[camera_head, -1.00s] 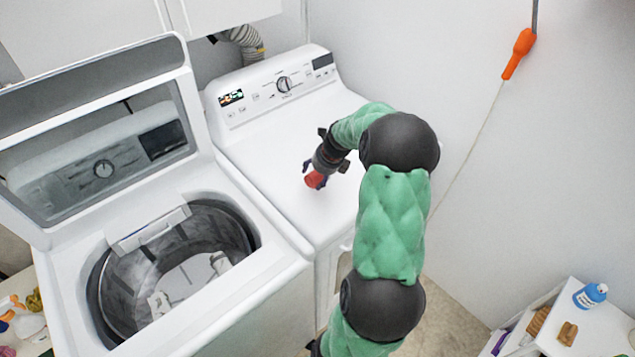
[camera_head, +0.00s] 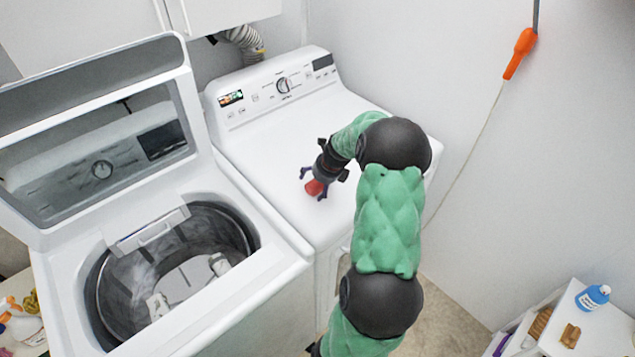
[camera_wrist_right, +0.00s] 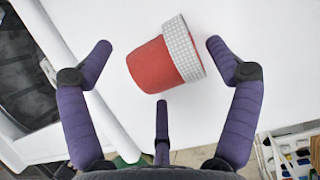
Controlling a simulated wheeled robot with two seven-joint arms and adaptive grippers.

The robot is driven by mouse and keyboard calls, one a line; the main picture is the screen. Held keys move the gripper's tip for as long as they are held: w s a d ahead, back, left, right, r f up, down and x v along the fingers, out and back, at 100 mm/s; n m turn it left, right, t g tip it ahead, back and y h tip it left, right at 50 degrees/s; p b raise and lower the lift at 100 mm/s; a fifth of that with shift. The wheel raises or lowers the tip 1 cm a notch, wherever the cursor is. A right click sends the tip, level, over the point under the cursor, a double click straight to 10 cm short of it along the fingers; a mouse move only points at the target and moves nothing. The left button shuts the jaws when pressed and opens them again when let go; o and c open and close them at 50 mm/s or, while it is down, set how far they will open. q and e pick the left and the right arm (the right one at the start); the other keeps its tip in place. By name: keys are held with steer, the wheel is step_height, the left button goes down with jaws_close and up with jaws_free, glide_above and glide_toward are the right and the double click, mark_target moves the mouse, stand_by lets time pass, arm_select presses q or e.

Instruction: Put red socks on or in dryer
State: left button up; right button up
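The red sock (camera_head: 314,187), a small rolled bundle with a white-grey patterned cuff (camera_wrist_right: 184,50), is at the white top of the dryer (camera_head: 275,150), the closed machine on the right. My right gripper (camera_head: 313,183) is over the dryer top with its purple fingers spread. In the right wrist view the sock (camera_wrist_right: 152,68) lies between the open fingers, with gaps on both sides. It seems to rest on the dryer top, though the contact under it is hidden. My left gripper is not in view.
A washer (camera_head: 275,285) with raised lid and open drum stands left of the dryer. A grey hose (camera_head: 243,42) is behind the dryer. A white shelf (camera_head: 602,325) with a blue bottle (camera_head: 592,297) is at lower right. The dryer top around the sock is clear.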

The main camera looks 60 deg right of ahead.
steer(key=shift+r, duration=0.3)
steer(key=p+v, duration=0.2)
steer(key=v, duration=0.9)
steer(key=shift+s+r+p, duration=0.2)
steer(key=shift+r+p, duration=0.05)
steer(key=shift+p, duration=0.05)
